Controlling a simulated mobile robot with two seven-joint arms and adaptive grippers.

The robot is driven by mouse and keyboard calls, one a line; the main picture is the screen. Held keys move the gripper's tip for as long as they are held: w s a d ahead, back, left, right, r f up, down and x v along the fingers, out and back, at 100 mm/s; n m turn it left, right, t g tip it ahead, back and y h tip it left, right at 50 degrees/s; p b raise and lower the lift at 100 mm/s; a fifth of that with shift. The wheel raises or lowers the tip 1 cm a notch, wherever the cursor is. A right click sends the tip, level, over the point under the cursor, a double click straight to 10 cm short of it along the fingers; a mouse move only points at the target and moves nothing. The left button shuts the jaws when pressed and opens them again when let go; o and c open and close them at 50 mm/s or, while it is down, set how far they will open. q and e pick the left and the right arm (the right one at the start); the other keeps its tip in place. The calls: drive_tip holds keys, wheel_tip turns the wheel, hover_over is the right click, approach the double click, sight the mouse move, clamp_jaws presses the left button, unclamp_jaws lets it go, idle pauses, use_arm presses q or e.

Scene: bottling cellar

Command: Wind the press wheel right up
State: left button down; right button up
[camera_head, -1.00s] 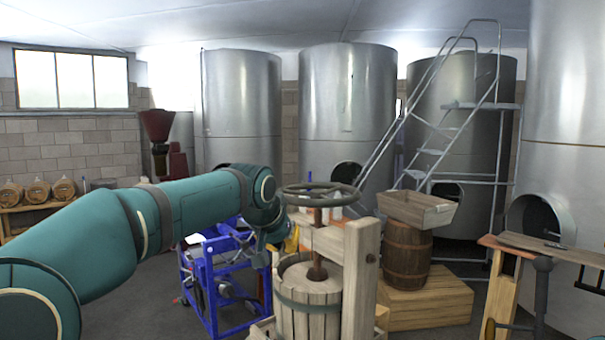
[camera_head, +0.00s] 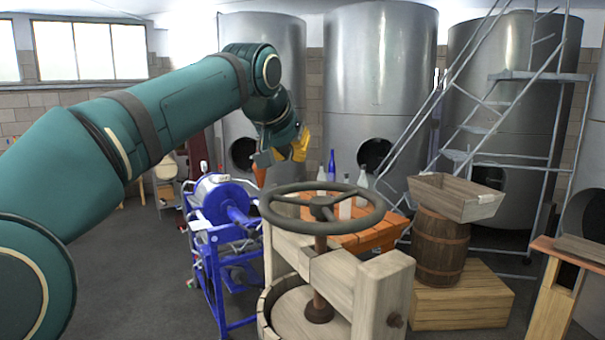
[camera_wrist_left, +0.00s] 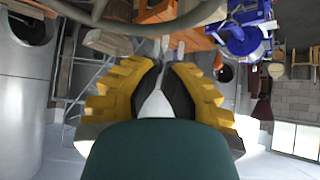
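The press wheel (camera_head: 322,204) is a dark grey spoked ring on top of a brown screw (camera_head: 319,262) that passes through the press's pale wooden beam (camera_head: 340,268). The wheel sits a clear way above the beam. My left gripper (camera_head: 298,150), with yellow fingers, hangs above and behind the wheel's far rim and holds nothing. In the left wrist view its fingertips (camera_wrist_left: 165,63) are apart with background showing between them, and part of the wheel rim (camera_wrist_left: 150,26) crosses the top. My right gripper is in neither view.
A blue machine (camera_head: 215,225) stands left of the press. Behind the wheel is an orange table (camera_head: 365,236) with bottles. To the right, a wooden crate (camera_head: 455,195) rests on a barrel (camera_head: 440,247) upon a wooden box (camera_head: 465,300). Steel tanks (camera_head: 380,80) and metal stairs stand behind.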

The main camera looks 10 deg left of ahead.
sight(307, 186)
use_arm(q)
drive_tip(key=x, duration=0.9)
drive_tip(key=shift+w+f, duration=0.1)
drive_tip(key=shift+f, duration=0.4)
drive_tip(key=s, duration=0.1)
drive_tip(key=s+f, duration=0.1)
drive_tip(key=s, duration=0.1)
drive_tip(key=shift+s+a, duration=0.2)
drive_tip(key=shift+s, duration=0.15)
drive_tip(key=shift+s+a+n+y+b, duration=0.1)
drive_tip(key=shift+s+n+y+b, duration=0.25)
drive_tip(key=shift+n+y, duration=0.35)
drive_tip(key=shift+s, duration=0.1)
